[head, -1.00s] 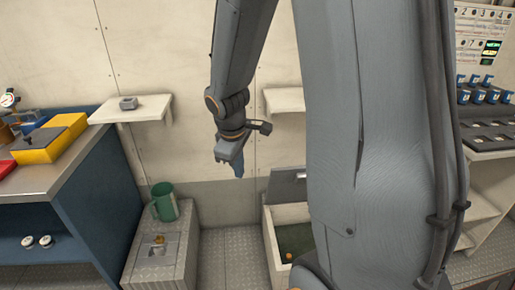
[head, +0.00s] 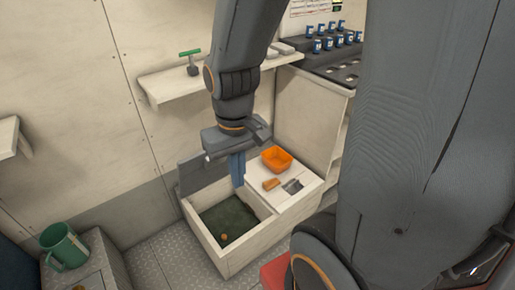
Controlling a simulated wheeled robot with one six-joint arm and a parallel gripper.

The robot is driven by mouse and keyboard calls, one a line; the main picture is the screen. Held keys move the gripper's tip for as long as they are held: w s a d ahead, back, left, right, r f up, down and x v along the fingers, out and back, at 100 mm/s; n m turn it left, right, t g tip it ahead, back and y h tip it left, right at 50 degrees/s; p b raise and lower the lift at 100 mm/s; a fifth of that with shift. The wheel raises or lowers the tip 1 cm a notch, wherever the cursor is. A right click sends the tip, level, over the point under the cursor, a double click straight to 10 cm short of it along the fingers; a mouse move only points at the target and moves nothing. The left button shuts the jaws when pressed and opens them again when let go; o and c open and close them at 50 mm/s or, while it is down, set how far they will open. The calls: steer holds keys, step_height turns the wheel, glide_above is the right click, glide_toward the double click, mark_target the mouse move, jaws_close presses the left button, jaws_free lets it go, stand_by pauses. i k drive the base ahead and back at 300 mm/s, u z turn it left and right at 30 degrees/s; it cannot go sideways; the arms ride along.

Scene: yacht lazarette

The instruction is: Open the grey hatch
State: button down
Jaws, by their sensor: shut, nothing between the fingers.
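A grey hatch panel (head: 203,162) stands upright along the back edge of the open left compartment of a cream locker (head: 232,252). The compartment is uncovered, and its dark green inside (head: 230,219) shows, with a small orange-brown round thing (head: 225,236) in it. My gripper (head: 238,182) points down with its blue fingers shut and empty. In the picture it overlaps the back of the opening, just right of the panel. I cannot tell whether it touches the panel; part of the panel's right end is hidden behind my gripper.
An orange bin (head: 277,159), an orange-brown block (head: 271,184) and a grey fitting (head: 293,186) are on the locker's right top. A shelf (head: 160,88) with a green-handled tool (head: 191,63) is above. A green mug (head: 63,246) stands at lower left. Metal floor (head: 172,262) between is clear.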

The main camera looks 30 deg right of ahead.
mark_target(195, 172)
steer(key=z, duration=0.15)
steer(key=k, duration=0.8)
steer(key=u, duration=0.9)
steer(key=i, duration=0.45)
